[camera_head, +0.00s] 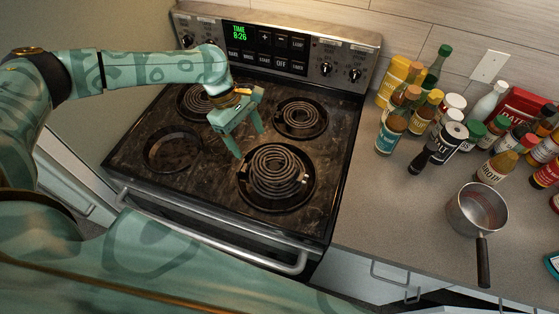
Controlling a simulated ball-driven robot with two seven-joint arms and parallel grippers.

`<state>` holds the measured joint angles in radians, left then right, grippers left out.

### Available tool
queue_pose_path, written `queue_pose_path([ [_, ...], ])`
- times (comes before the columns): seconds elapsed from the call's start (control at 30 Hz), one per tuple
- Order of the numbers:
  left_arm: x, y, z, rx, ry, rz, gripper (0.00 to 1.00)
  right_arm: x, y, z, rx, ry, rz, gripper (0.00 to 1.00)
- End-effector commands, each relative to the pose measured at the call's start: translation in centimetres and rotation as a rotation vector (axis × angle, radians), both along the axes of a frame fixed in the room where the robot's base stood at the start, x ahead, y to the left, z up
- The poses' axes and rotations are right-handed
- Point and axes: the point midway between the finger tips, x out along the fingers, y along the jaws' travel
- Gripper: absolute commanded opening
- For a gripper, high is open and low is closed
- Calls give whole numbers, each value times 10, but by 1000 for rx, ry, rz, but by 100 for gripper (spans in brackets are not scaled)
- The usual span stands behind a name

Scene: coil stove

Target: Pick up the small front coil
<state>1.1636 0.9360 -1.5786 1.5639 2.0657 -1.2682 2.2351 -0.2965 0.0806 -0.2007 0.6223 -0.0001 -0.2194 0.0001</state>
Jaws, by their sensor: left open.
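A dark spiral coil (276,170) sits in the front right burner of the stove. It looks raised above its drip pan; whether a smaller coil lies on a larger one there, I cannot tell. The front left burner pan (172,150) holds no coil. My left gripper (250,144) is open and empty, fingers pointing down, above the cooktop just up and left of the front right coil. It appears apart from the coil. My right gripper is not in view.
Two more coils sit at the back left (193,101) and back right (301,117); my left arm partly hides the back left one. The control panel (270,45) rises behind. Several bottles and a saucepan (477,210) stand on the right counter (385,215). An oven handle (215,235) runs along the front.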

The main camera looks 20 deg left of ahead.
Motion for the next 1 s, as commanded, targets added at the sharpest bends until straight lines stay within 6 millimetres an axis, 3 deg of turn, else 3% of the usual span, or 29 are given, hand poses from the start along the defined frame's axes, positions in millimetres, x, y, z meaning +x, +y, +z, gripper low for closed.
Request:
queue_pose_path([
  [0.03, -2, -6, -16, 0, 5, -3, 74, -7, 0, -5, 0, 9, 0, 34],
  [0.23, -5, -22, -54, 0, 2, -3, 74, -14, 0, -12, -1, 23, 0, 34],
  [0.47, -7, -29, -72, 0, 0, -3, 74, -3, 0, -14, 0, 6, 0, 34],
  [0.73, -11, -45, -111, 0, 1, -3, 74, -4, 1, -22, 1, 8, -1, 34],
  [1.0, -12, -46, -114, 1, 0, -2, 74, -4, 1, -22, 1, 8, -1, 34],
])
